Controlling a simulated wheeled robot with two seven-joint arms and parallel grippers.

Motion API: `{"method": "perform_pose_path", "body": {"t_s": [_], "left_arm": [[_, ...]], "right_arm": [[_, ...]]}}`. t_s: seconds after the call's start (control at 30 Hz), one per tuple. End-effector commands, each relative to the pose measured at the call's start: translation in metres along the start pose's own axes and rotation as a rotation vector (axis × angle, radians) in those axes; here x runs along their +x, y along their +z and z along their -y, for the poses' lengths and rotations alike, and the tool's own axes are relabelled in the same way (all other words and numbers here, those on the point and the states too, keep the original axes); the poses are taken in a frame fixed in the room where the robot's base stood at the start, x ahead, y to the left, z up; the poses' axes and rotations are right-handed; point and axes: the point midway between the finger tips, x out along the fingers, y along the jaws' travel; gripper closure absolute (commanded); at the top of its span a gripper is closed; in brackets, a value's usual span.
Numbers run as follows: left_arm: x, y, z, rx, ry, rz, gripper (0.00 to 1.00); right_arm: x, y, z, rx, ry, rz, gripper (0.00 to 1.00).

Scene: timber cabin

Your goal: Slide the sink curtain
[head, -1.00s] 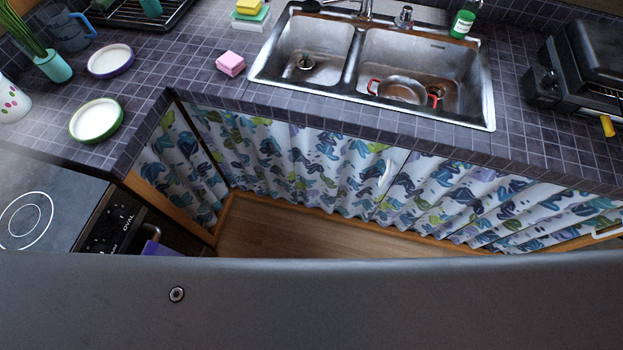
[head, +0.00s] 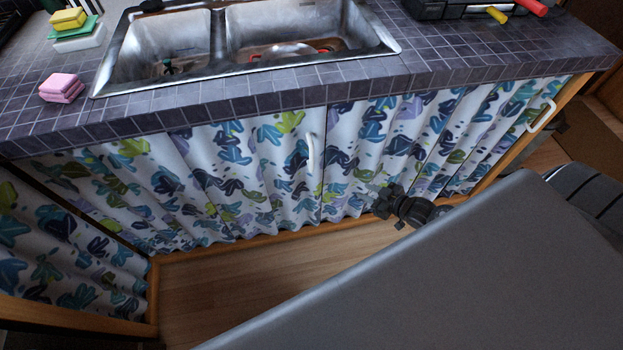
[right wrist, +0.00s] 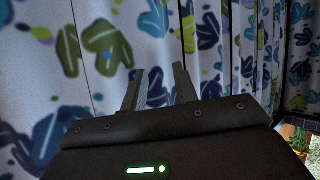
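The sink curtain (head: 250,175) is white with blue, green and purple leaves and hangs in folds under the counter. It has a white handle (head: 310,153) near its middle and another white handle (head: 542,115) at the right end. A dark vertical line, where two panels seem to meet, shows just right of the middle handle. My right gripper (head: 378,197) is low in front of the curtain, right of that handle. In the right wrist view the gripper (right wrist: 160,78) has its fingers apart with nothing seen between them, and curtain folds (right wrist: 105,50) fill the view ahead. My left gripper is not in view.
The tiled counter (head: 270,103) overhangs the curtain and holds the steel sink (head: 300,65). Pink sponges (head: 62,87) lie left of the sink. A wooden frame (head: 225,246) runs along the curtain's bottom. Wood floor (head: 240,285) is clear in front of it.

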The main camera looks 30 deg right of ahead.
Motion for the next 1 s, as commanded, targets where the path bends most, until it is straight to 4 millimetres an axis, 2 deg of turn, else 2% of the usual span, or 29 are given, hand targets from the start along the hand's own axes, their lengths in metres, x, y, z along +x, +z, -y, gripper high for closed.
{"method": "perform_pose_path", "body": {"t_s": [0.03,0.1,0.13,0.2,0.27,0.33,0.6,0.77,1.0], "left_arm": [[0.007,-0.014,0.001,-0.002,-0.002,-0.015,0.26],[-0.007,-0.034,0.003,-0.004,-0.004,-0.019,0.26],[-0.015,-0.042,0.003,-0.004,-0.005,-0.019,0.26],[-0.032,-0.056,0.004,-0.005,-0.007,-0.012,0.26],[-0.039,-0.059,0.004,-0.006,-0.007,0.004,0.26],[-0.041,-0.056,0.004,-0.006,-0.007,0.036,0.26],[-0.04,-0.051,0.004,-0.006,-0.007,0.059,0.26],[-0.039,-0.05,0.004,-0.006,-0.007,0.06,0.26],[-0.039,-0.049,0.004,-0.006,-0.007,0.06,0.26]], "right_arm": [[0.005,-0.034,0.003,-0.032,-0.057,-0.12,0.71],[-0.004,-0.089,0.014,-0.056,-0.144,-0.254,0.71],[-0.01,-0.111,0.021,-0.062,-0.182,-0.303,0.71],[-0.025,-0.149,0.038,-0.062,-0.262,-0.389,0.71],[-0.033,-0.167,0.052,-0.049,-0.318,-0.439,0.71],[-0.038,-0.173,0.061,-0.021,-0.364,-0.466,0.71],[-0.035,-0.177,0.065,0.008,-0.376,-0.476,0.71],[-0.015,-0.189,0.072,0.007,-0.374,-0.478,0.71],[0.023,-0.208,0.088,0.008,-0.373,-0.475,0.71]]}}
